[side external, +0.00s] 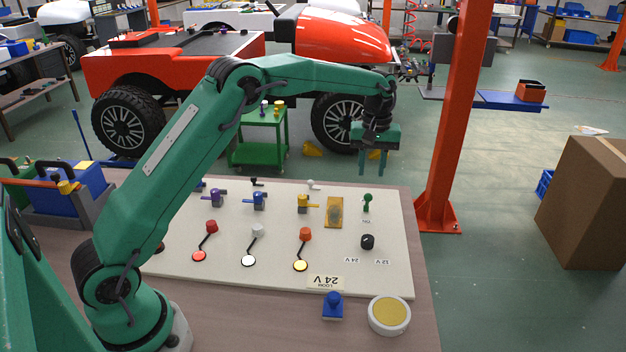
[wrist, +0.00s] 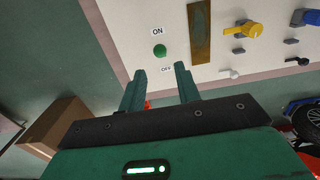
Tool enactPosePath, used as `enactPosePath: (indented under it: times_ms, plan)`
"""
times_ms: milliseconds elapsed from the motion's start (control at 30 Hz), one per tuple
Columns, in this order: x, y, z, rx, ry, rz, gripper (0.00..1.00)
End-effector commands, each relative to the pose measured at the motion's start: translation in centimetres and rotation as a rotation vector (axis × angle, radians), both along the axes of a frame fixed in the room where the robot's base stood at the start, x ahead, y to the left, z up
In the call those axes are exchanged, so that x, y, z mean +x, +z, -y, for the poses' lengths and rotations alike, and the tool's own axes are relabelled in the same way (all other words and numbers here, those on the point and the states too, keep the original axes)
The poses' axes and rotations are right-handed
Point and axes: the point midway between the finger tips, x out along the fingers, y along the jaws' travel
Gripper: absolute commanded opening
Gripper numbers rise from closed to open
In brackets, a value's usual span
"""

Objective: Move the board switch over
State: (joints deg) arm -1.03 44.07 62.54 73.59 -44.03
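The board switch (side external: 367,201) is a small green lever with a ball knob near the right edge of the pale board (side external: 230,275). In the wrist view the green knob (wrist: 160,50) sits between an ON label (wrist: 157,31) and an OFF label (wrist: 166,69). I cannot tell clearly which way the lever leans. My gripper (side external: 374,174) hangs above the board's far right part, fingers pointing down, apart from the switch. In the wrist view my gripper (wrist: 160,69) has its fingers spread with nothing between them; the knob shows beyond the gap.
An amber plate (side external: 334,212) lies left of the switch, with a yellow valve (side external: 304,203) beyond it. A black dial (side external: 367,241) is nearer the front. A blue stamp (side external: 332,306) and a round yellow-topped dish (side external: 389,315) stand at the front edge. Air around the switch is clear.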

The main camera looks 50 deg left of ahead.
Motion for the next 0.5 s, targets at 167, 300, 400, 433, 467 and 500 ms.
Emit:
enactPosePath:
  times_ms: [167, 300, 400, 433, 467, 500]
  plan:
    - [0.0, -0.8, 0.0, 0.000, -0.001, -0.003, 0.33]
    - [-0.1, -1.9, 0.0, 0.000, -0.001, -0.003, 0.33]
    - [-0.1, -2.8, 0.0, 0.000, -0.001, -0.003, 0.33]
    - [0.0, -3.1, 0.0, 0.000, -0.001, -0.003, 0.33]
    - [-0.1, -3.4, 0.0, 0.000, -0.001, -0.003, 0.33]
    - [-0.1, -3.8, 0.0, 0.000, -0.001, -0.003, 0.33]
